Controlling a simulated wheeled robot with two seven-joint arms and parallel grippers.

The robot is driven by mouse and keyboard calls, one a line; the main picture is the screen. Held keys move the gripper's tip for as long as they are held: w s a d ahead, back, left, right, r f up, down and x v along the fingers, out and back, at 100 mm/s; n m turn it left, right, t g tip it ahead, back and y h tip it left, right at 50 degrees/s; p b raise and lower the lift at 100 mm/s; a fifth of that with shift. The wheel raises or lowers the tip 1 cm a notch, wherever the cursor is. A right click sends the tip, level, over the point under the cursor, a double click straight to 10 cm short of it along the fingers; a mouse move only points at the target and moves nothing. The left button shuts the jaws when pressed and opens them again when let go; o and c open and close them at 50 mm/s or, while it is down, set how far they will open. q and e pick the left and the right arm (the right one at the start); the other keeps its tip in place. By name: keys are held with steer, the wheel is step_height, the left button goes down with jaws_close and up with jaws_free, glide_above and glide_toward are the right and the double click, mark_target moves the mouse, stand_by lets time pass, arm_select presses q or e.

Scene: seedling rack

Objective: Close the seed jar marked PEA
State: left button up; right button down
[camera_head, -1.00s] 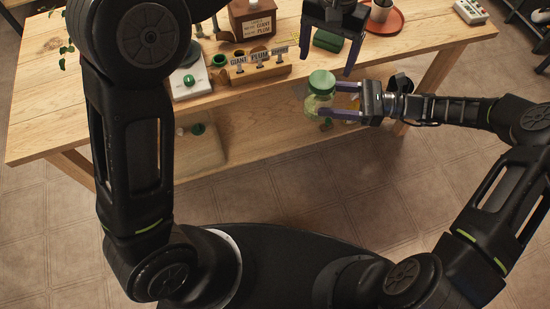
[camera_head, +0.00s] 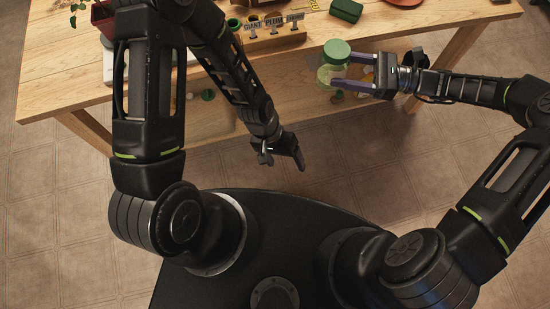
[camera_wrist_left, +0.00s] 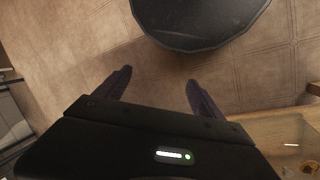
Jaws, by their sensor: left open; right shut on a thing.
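A glass jar (camera_head: 329,74) with pale green contents is at the table's front edge in the head view. A green lid (camera_head: 337,51) sits at its top; I cannot tell whether it is fully seated. No PEA marking is readable on the jar. My right gripper (camera_head: 342,72) is shut on the jar from the right side. My left gripper (camera_head: 285,156) hangs over the floor in front of my base, well apart from the jar. In the left wrist view its two fingers (camera_wrist_left: 159,86) are spread, with nothing between them.
The wooden table (camera_head: 70,80) carries a rack with name tags GIANT and PLUM (camera_head: 268,29), a green block (camera_head: 346,11) and a red saucer (camera_head: 402,2). A lower shelf (camera_head: 290,110) runs beneath. The floor (camera_head: 400,170) between table and base is clear.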

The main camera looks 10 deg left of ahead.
arm_select(q)
steer(key=s+n, duration=0.1)
steer(key=s+a+f+t, duration=0.1)
steer(key=s+f+n, duration=0.1)
steer(key=s, duration=0.1)
steer(key=shift+a+f+n+t, duration=0.25)
steer(key=shift+a+n+t, duration=0.05)
steer(key=shift+a+t, duration=0.1)
arm_select(e)
steer(key=shift+r, duration=0.1)
steer(key=s+d+r+m+t+h, duration=0.1)
steer(key=d+m+t, duration=0.3)
steer(key=d+t, duration=0.2)
steer(key=s+d+r+m+t+h, duration=0.1)
steer(key=d+m+t, duration=0.3)
steer(key=d, duration=0.5)
steer(key=shift+d+t+h, duration=0.2)
steer(key=shift+t+h, duration=0.5)
steer(key=shift+t, duration=0.4)
arm_select(q)
steer(key=shift+c, duration=0.5)
